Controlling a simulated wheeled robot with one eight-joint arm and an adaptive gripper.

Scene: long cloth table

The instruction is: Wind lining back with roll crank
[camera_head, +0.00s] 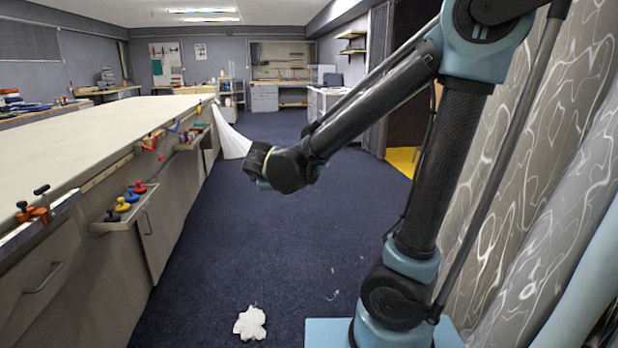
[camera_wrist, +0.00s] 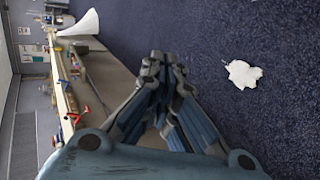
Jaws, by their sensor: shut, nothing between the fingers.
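A white lining (camera_head: 232,142) hangs from the far end of the long table (camera_head: 110,128) and flares down toward the floor. It also shows in the wrist view (camera_wrist: 80,25) at the upper left. I cannot make out the roll or its crank for certain. My gripper (camera_wrist: 163,60) is shut and empty in the wrist view, its fingertips together over the floor, apart from the lining and the table. In the head view my arm reaches left over the aisle, and the fingers are hidden or too small to tell.
Orange and black clamps (camera_head: 38,212) sit on the table's near edge. A small tray of coloured knobs (camera_head: 125,205) juts from its side. A crumpled white scrap (camera_head: 250,323) lies on the blue carpet. Grey patterned fabric (camera_head: 545,160) stands at right. The aisle is mostly clear.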

